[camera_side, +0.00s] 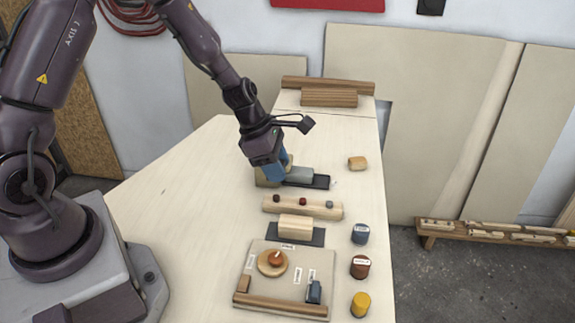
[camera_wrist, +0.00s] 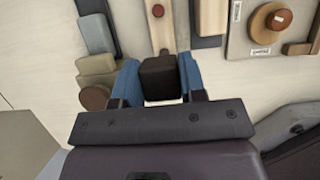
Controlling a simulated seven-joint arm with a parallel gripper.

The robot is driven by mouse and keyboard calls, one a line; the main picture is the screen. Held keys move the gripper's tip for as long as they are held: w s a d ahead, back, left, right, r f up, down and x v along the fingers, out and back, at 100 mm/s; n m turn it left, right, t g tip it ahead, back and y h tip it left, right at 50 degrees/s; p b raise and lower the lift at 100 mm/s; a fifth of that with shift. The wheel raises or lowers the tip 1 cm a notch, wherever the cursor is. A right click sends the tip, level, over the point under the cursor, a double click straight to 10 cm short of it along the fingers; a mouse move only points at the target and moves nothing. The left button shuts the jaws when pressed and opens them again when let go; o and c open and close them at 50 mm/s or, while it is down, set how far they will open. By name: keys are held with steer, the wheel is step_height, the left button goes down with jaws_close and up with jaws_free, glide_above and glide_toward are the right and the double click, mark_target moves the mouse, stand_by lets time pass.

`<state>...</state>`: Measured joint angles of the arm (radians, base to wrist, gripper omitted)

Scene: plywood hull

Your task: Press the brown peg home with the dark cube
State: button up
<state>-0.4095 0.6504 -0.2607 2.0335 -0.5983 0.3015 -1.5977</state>
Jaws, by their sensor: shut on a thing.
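My gripper (camera_side: 275,173) points down over the table, its blue fingers beside the grey block. In the wrist view my gripper (camera_wrist: 161,82) is shut on the dark cube (camera_wrist: 160,77), which sits between the two blue fingers. I cannot make out the cube in the side view. A pale wooden bar (camera_side: 316,209) nearer the camera carries a dark reddish-brown peg (camera_side: 277,199) at its left, a red peg (camera_side: 303,201) in the middle and a grey peg (camera_side: 329,204) at its right.
A grey block (camera_side: 299,174) and dark tray (camera_side: 321,182) lie beside my gripper. A brown disc (camera_wrist: 95,98) and olive block (camera_wrist: 96,65) are left of the fingers. A pale block on a dark mat (camera_side: 318,239) and a fixture board (camera_side: 245,262) stand nearer the camera.

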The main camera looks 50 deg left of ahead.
glide_above(283, 202)
steer(key=a, duration=0.1)
steer(key=shift+s+f, duration=0.2)
steer(key=shift+f, duration=1.15)
steer(key=shift+s+f, duration=0.15)
steer(key=shift+f, duration=1.15)
steer(key=shift+f, duration=0.95)
steer(key=shift+r, duration=2.3)
